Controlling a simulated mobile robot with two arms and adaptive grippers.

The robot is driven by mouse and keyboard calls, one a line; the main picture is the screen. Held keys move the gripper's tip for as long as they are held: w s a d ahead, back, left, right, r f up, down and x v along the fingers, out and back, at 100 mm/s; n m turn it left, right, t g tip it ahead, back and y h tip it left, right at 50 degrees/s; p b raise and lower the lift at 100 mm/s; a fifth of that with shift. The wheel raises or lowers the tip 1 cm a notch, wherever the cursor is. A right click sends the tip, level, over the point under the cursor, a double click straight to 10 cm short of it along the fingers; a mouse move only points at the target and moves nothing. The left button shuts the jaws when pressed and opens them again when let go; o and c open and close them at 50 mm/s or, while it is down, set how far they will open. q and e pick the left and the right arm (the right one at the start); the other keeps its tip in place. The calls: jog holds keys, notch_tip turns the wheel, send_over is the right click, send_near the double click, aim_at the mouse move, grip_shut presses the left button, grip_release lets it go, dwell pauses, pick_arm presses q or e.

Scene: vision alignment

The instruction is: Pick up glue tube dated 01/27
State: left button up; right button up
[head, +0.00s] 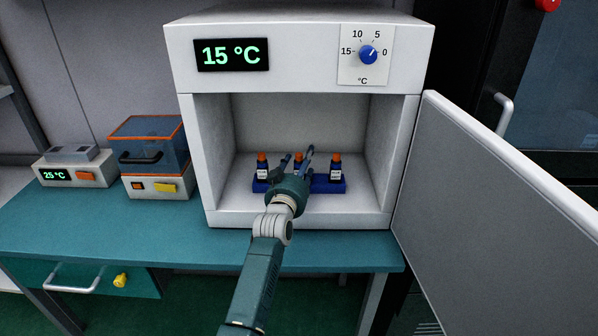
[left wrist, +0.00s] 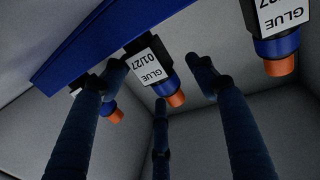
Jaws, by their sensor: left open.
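Three dark glue tubes with orange caps and white labels stand in a blue rack (head: 326,187) inside the open white cabinet. The middle tube (head: 297,157) is partly hidden by my left gripper (head: 296,163); in the left wrist view its label reads GLUE 01/27 (left wrist: 150,66). The tube at that view's right edge (left wrist: 276,30) has a cut-off label ending in 27. The tube at that view's left (left wrist: 111,112) is mostly behind a finger, its date hidden. My left gripper is open, its fingers spread around the middle tube's cap area; contact cannot be told. My right gripper is out of view.
The cabinet (head: 213,160) shows 15 °C and has a blue knob (head: 368,55). Its door (head: 500,220) stands open to the right. An orange-trimmed box (head: 150,155) and a small 25 °C device (head: 75,168) stand left on the teal bench (head: 130,225).

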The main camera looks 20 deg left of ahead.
pick_arm(q)
jog(key=shift+c, duration=0.2)
jog(key=c, duration=1.3)
jog(key=shift+r, duration=0.1)
